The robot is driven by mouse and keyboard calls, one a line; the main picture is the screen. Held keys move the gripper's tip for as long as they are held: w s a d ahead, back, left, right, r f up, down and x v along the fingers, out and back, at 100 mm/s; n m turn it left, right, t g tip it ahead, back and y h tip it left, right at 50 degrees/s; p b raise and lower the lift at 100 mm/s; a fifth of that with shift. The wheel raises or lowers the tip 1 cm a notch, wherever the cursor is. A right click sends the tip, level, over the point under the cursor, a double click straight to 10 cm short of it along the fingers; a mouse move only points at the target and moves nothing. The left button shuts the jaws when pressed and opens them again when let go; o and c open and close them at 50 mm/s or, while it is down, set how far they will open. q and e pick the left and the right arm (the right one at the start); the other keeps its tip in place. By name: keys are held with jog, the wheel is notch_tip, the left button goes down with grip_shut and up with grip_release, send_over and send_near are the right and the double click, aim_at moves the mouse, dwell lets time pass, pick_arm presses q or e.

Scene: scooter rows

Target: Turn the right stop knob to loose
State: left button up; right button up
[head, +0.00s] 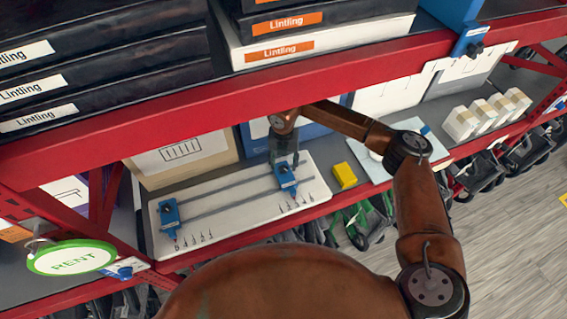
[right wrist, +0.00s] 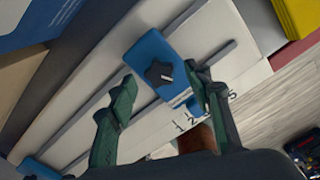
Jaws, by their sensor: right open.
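A white board (head: 240,204) with two long grey rails lies on the shelf. The left blue stop (head: 168,216) and the right blue stop (head: 286,178) sit on the rails. In the right wrist view, the right stop (right wrist: 150,50) carries a dark star-shaped right stop knob (right wrist: 160,74) with a pale pointer mark. My right gripper (head: 285,158) is over the right stop, partly hiding it in the head view. In the right wrist view, its green fingers (right wrist: 162,79) are apart, with the knob between them; contact cannot be told. My left gripper is not in view.
A yellow block (head: 345,175) lies right of the board. A red shelf beam (head: 200,105) crosses above my right arm. Cardboard boxes (head: 185,155) stand behind the board. White boxes (head: 462,123) stand farther right. A green RENT sign (head: 72,257) hangs at the left front.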

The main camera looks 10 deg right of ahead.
jog(key=shift+f, duration=0.6)
jog(key=c, duration=1.1)
